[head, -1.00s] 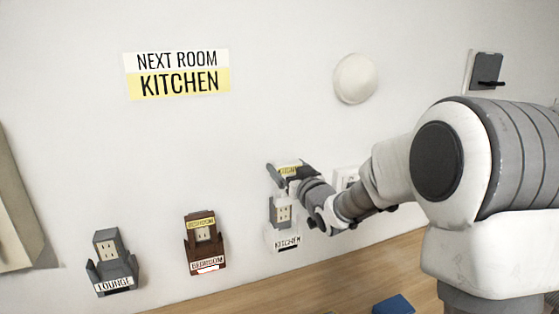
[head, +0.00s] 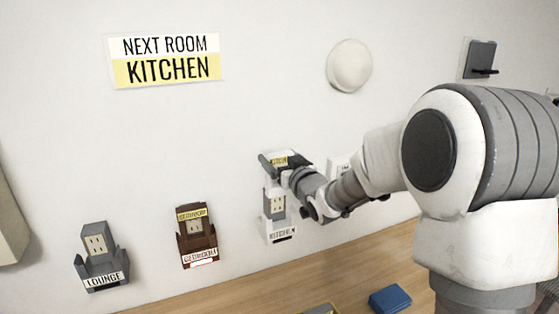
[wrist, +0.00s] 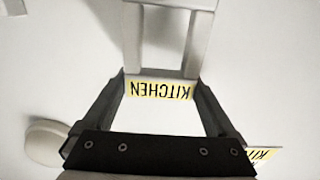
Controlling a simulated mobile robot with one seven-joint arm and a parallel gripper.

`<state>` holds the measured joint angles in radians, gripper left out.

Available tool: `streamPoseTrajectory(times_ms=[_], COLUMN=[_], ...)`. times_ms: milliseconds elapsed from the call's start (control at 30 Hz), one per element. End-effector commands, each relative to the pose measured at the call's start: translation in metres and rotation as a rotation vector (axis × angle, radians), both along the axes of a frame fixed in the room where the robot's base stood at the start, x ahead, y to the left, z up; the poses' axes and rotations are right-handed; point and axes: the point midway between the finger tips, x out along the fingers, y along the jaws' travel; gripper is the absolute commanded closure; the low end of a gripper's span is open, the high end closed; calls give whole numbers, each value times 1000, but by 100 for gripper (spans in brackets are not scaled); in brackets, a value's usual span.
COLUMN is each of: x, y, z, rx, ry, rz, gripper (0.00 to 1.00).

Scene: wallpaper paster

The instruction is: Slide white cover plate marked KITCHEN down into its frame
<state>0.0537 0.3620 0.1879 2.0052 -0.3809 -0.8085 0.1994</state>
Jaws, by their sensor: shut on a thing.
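The white cover plate (wrist: 160,118) with its yellow KITCHEN label is between the fingers of my gripper (head: 284,163). In the head view its label (head: 279,161) shows just above the wall outlet. The white KITCHEN frame (head: 280,235) is on the wall below, around the outlet, with its name at the bottom. In the wrist view the frame's two side rails (wrist: 191,45) lie beyond the plate, roughly in line with it. The label reads upside down there. I cannot tell whether the plate touches the rails.
A dark grey LOUNGE frame (head: 103,279) and a brown BEDROOM frame (head: 198,256) are to the left. The BEDROOM frame holds a yellow-labelled plate. A NEXT ROOM KITCHEN sign (head: 165,60) is above. A blue block (head: 390,299) lies on the wooden surface below.

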Motion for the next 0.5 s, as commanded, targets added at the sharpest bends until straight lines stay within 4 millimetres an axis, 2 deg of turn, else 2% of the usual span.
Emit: streamPoseTrajectory(times_ms=[33,300,500], x=[0,0,0], y=[0,0,0], z=[-10,-37,-47], rx=[0,0,0], ry=[0,-1,-1], rz=[0,0,0], gripper=[64,64,64])
